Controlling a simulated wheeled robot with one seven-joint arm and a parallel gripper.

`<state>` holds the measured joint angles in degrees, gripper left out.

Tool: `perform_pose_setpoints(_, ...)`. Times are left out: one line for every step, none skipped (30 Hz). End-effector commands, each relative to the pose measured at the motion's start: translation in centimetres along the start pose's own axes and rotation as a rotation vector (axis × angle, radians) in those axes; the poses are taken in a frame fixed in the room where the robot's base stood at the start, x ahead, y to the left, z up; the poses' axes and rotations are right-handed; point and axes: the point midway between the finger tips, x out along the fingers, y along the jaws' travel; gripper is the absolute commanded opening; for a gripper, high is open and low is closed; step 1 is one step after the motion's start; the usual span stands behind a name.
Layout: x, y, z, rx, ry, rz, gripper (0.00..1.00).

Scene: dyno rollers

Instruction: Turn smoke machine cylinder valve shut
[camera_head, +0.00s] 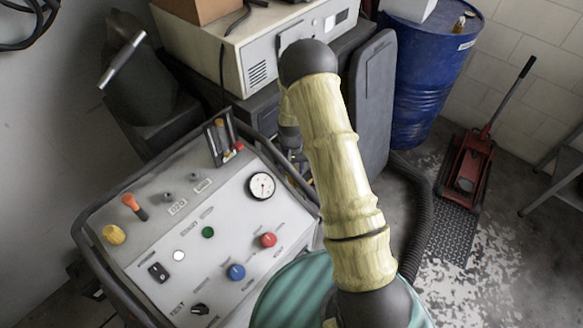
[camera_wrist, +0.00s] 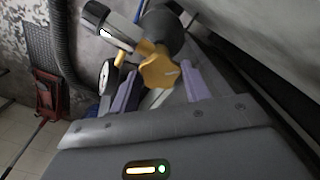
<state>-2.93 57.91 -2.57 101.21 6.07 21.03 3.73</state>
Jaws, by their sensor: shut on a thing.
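A yellow lobed valve knob (camera_wrist: 159,70) shows in the wrist view, on a valve with metal and dark fittings. My gripper (camera_wrist: 157,88) has its two pale purple fingers on either side of the knob and is shut on it. A round gauge (camera_wrist: 106,76) sits just left of the knob, partly behind the left finger. A silver and black fitting (camera_wrist: 112,24) rises at upper left. In the head view my arm hides the gripper and the held knob. The knob's turn position cannot be told.
The head view shows a control panel (camera_head: 190,222) with knobs and a dial, and a cream machine (camera_head: 262,65) behind it. A blue drum (camera_head: 425,85), a red floor jack (camera_head: 468,170) and a black hose (camera_head: 421,215) are at right. Patchy floor lies open at lower right.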

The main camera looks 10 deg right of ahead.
Motion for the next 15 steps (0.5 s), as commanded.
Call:
perform_pose_setpoints(-0.15, -0.12, -0.19, -0.001, 0.006, -0.002, 0.24)
perform_pose_setpoints(-0.15, -0.12, -0.19, -0.002, 0.006, -0.002, 0.24)
perform_pose_setpoints(-0.15, -0.12, -0.19, -0.002, 0.006, -0.002, 0.24)
perform_pose_setpoints(-0.15, -0.12, -0.19, -0.002, 0.006, -0.002, 0.49)
perform_pose_setpoints(-0.15, -0.12, -0.19, -0.002, 0.006, -0.002, 0.55)
perform_pose_setpoints(-0.13, -0.11, -0.17, -0.002, 0.005, -0.002, 0.62)
perform_pose_setpoints(-0.12, -0.1, -0.16, -0.003, 0.005, -0.002, 0.68)
perform_pose_setpoints(-0.11, -0.09, -0.14, -0.003, 0.004, -0.001, 0.68)
perform_pose_setpoints(-0.1, -0.08, -0.12, -0.003, 0.004, -0.001, 0.68)
perform_pose_setpoints(-0.09, -0.07, -0.11, -0.003, 0.003, -0.001, 0.68)
perform_pose_setpoints(-0.08, -0.07, -0.1, -0.003, 0.003, -0.001, 0.68)
perform_pose_setpoints(-0.07, -0.06, -0.09, -0.003, 0.003, -0.001, 0.68)
perform_pose_setpoints(-0.06, -0.05, -0.08, -0.003, 0.002, -0.001, 0.68)
perform_pose_setpoints(-0.05, -0.04, -0.07, -0.003, 0.002, -0.001, 0.68)
perform_pose_setpoints(-0.05, -0.04, -0.06, -0.004, 0.002, 0.0, 0.68)
